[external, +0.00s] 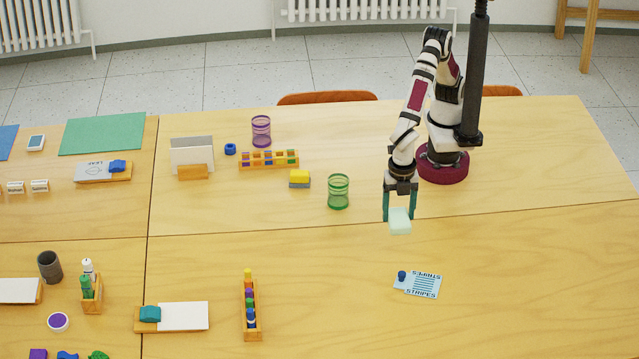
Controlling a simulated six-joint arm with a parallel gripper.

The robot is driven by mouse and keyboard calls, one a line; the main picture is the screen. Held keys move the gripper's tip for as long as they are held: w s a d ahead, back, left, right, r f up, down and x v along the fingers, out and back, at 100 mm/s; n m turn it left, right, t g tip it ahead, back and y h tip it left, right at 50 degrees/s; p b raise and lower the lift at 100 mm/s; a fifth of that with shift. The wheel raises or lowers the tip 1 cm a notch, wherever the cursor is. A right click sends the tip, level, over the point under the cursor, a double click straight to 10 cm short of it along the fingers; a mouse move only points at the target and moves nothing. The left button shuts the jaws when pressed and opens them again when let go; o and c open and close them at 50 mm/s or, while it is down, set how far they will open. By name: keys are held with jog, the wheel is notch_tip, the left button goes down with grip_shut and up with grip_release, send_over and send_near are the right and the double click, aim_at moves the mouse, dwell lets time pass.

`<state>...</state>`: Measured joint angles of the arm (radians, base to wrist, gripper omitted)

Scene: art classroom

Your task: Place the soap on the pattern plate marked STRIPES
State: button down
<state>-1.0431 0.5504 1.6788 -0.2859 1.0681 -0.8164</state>
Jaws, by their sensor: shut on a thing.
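The soap (400,222) is a pale mint block. My gripper (399,208) is shut on it, with a teal finger on each side, and holds it above the table. The STRIPES plate (424,285) is a light blue card with dark stripes and the word STRIPES on it. It lies flat on the table, nearer the camera than the soap and slightly to its right. A small dark blue peg-like thing (402,276) is at the plate's left end. The soap and the plate are apart.
A green mesh cup (338,191) stands left of my gripper. A yellow and grey block (299,179) is further left. A wooden rack with coloured pieces (249,305) lies left of the plate. The table around and right of the plate is clear.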

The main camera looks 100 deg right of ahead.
send_over(427, 274)
jog(key=f, duration=0.6)
jog(key=shift+w+d+f, duration=0.1)
jog(key=shift+d+f, duration=0.1)
jog(key=shift+s+a+f, duration=0.1)
jog(key=shift+f, duration=0.95)
jog(key=shift+s+a+f, duration=0.1)
jog(key=shift+f, duration=0.95)
jog(key=shift+f, duration=0.1)
grip_release()
